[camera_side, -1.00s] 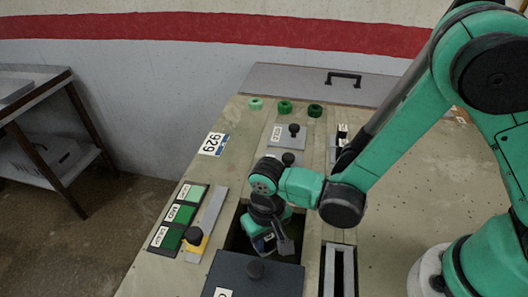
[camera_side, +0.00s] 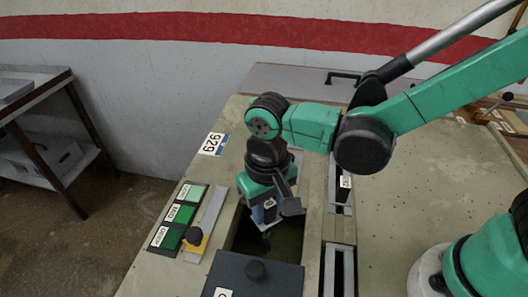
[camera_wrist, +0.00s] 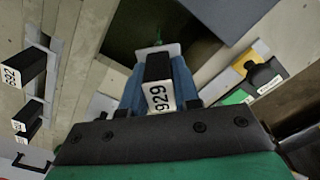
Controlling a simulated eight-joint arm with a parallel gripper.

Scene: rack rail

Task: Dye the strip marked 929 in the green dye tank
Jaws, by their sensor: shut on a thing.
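My gripper (camera_side: 265,212) is shut on the black handle of the strip marked 929. In the wrist view the label 929 (camera_wrist: 160,98) faces me, between the blue fingers. A small green piece of the strip (camera_side: 266,236) hangs below the gripper, over the dark open tank (camera_side: 285,238). It also shows in the wrist view as a green tip (camera_wrist: 157,38) beyond a pale plate. How much of the strip hangs inside the tank is hidden.
A dark lid (camera_side: 235,277) with a black knob covers the tank's near part. Left of it are green shade swatches (camera_side: 185,213) and a slider with a black knob (camera_side: 193,236). A 929 card (camera_side: 213,144) lies farther back.

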